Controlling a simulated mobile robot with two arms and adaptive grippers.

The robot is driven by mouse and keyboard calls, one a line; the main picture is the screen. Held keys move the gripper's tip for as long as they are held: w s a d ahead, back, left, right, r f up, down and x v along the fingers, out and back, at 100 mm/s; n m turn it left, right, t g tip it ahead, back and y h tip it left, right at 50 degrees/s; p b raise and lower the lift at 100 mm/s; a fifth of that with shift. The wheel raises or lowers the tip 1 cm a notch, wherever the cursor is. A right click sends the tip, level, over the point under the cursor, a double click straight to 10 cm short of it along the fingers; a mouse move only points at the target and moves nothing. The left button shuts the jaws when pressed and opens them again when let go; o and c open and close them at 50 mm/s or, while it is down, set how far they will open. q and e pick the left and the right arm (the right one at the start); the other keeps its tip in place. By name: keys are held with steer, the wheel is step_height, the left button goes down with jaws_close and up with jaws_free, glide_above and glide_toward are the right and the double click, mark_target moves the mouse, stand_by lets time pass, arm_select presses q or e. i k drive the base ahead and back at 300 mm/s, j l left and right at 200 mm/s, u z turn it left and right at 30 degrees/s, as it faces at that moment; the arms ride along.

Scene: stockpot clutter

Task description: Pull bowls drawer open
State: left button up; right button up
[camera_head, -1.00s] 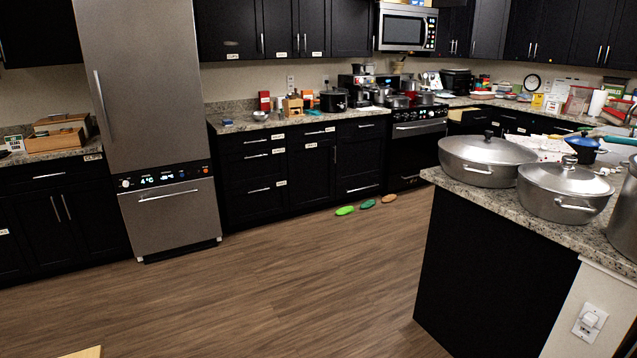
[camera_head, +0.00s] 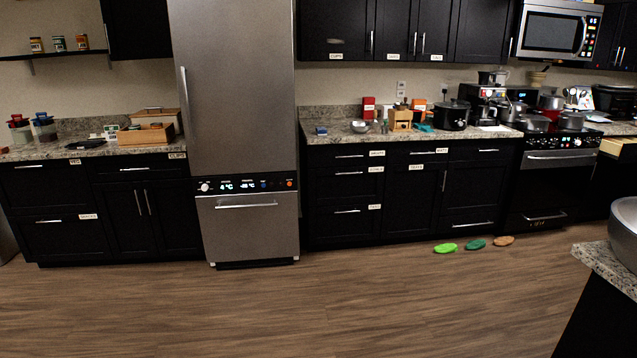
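Black base cabinets with silver handles and small white labels stand along the far wall. Right of the fridge is a stack of drawers (camera_head: 345,183), all shut. Its labels are too small to read, so I cannot tell which is the bowls drawer. Left of the fridge another cabinet has an upper drawer (camera_head: 45,177) and a lower drawer (camera_head: 55,232), both shut, also with labels I cannot read surely. Neither of my grippers is in view.
The steel fridge (camera_head: 235,110) stands between the cabinet runs. Wood floor (camera_head: 330,305) is open before them. Green, teal and tan flat pieces (camera_head: 475,244) lie on the floor near the oven (camera_head: 545,185). A granite counter corner (camera_head: 608,268) with a pot (camera_head: 625,235) stands at right.

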mark_target(332, 186)
steer(key=i+u, duration=0.2)
steer(key=i, duration=1.55)
